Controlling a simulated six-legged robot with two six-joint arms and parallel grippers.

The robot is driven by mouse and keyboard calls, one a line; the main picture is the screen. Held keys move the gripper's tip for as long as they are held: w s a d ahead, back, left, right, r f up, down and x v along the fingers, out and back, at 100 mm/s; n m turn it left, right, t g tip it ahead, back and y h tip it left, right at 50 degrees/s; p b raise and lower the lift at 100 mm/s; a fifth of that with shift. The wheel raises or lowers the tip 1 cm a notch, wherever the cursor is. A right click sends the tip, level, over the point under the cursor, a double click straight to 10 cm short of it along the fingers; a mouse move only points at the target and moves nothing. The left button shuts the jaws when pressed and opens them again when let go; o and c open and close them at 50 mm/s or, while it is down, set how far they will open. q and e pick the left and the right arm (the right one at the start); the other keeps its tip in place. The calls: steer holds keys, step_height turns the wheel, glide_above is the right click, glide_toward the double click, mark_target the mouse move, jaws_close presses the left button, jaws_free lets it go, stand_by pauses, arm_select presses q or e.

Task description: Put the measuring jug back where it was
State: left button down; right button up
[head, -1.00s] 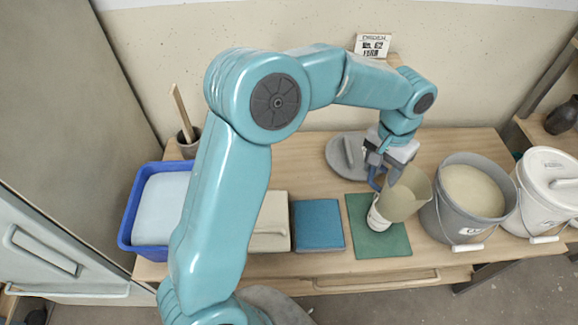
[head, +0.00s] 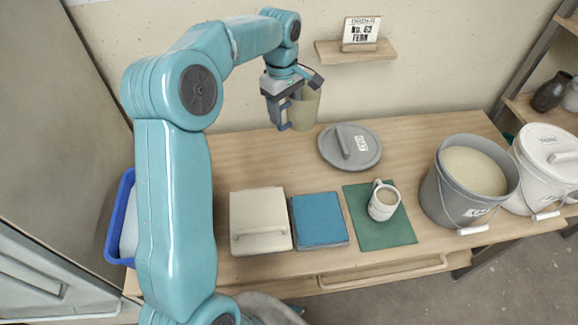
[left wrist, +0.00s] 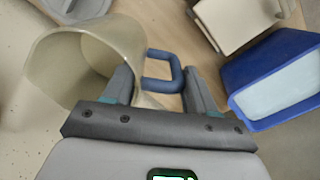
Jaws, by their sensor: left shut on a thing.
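The measuring jug (head: 307,108) is a translucent beige jug with a blue handle. My left gripper (head: 283,98) is shut on its handle and holds it upright, above the back of the wooden table (head: 235,165), left of the grey lid. In the left wrist view the jug (left wrist: 75,70) is to the left with its mouth open toward the camera, and its handle (left wrist: 163,72) sits between the fingers. I cannot see any liquid inside. My right gripper is not in view.
A white mug (head: 382,207) stands on a green mat (head: 392,236). A grey lid (head: 368,156) lies behind it. A grey bucket (head: 443,200) and a white bucket (head: 535,175) stand right. A cream box (head: 258,215) and blue block (head: 320,220) lie in front. The table's back left is clear.

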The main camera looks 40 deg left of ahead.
arm_select(q)
steer(key=shift+n, duration=0.9)
steer(key=f, duration=0.6)
steer(key=a+f, duration=0.1)
steer(key=f, duration=0.6)
steer(key=s+a+f+b, duration=0.1)
steer(key=f, duration=0.5)
steer(key=shift+a+f, duration=0.2)
steer(key=shift+f, duration=0.1)
steer(key=shift+w+f, duration=0.15)
steer(key=shift+f, duration=0.1)
steer(key=shift+f+b, duration=0.15)
steer(key=shift+b, duration=0.2)
steer(key=shift+c, duration=1.7)
jaws_free()
